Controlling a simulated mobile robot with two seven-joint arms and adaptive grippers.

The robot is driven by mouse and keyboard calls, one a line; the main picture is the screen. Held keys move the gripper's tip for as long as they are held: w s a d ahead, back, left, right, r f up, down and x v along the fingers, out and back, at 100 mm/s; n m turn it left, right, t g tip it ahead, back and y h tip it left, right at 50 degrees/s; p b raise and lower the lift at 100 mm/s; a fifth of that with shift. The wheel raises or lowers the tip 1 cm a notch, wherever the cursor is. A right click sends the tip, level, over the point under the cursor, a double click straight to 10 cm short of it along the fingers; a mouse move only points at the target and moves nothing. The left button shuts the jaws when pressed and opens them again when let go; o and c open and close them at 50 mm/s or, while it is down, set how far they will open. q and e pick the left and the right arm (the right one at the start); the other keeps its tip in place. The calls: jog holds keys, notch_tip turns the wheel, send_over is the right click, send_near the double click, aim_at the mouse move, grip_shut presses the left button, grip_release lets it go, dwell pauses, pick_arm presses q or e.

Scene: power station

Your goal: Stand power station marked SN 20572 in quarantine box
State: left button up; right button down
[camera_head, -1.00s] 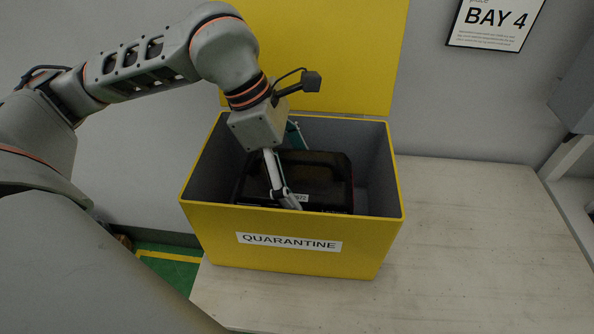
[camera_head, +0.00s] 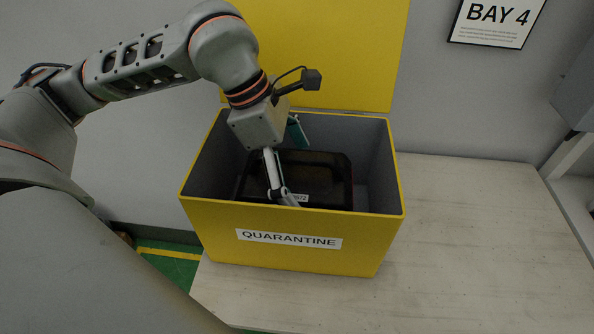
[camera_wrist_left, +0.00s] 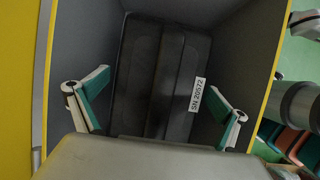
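The black power station (camera_head: 318,172) is inside the yellow quarantine box (camera_head: 292,254), low between its grey walls; its underside is hidden. Its white label reads SN 20572 in the left wrist view (camera_wrist_left: 196,95), and partly shows above the front rim in the head view. My left gripper (camera_head: 291,168) reaches down into the box from above. In the wrist view its two teal-padded fingers (camera_wrist_left: 159,82) are spread wide on either side of the station, with a visible gap at the pads.
The yellow lid (camera_head: 330,55) stands open behind the box. The pale bench (camera_head: 475,230) to the right is clear. A BAY 4 sign (camera_head: 493,20) hangs on the wall, and a grey fixture (camera_head: 578,95) stands at the right edge.

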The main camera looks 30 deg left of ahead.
pick_arm(q)
jog(key=shift+s+f, duration=0.15)
jog(key=shift+f, duration=0.1)
jog(key=v, duration=1.2)
jog(key=shift+r, duration=0.2)
